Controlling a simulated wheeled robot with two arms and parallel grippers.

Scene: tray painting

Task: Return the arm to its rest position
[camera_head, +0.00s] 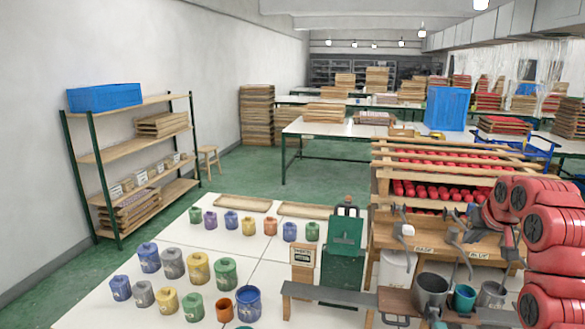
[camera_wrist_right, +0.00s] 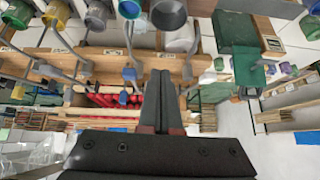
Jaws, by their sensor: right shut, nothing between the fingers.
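My right arm (camera_head: 550,225), red with dark joints, comes in from the right edge of the head view. It is bent in front of the wooden rack with hanging tools (camera_head: 435,243). My right gripper (camera_wrist_right: 160,78) shows in the wrist view with its two dark fingers together and nothing between them. In the head view its fingers are small and hard to tell from the grey tools near the rack. My left gripper is not in view.
Cups and buckets (camera_head: 431,288) stand below the rack, close to my arm. Several coloured paint pots (camera_head: 198,268) and two wooden trays (camera_head: 242,204) are on the white table (camera_head: 125,311). A green container (camera_head: 343,270) stands left of the rack. A shelf (camera_head: 120,150) is at the left wall.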

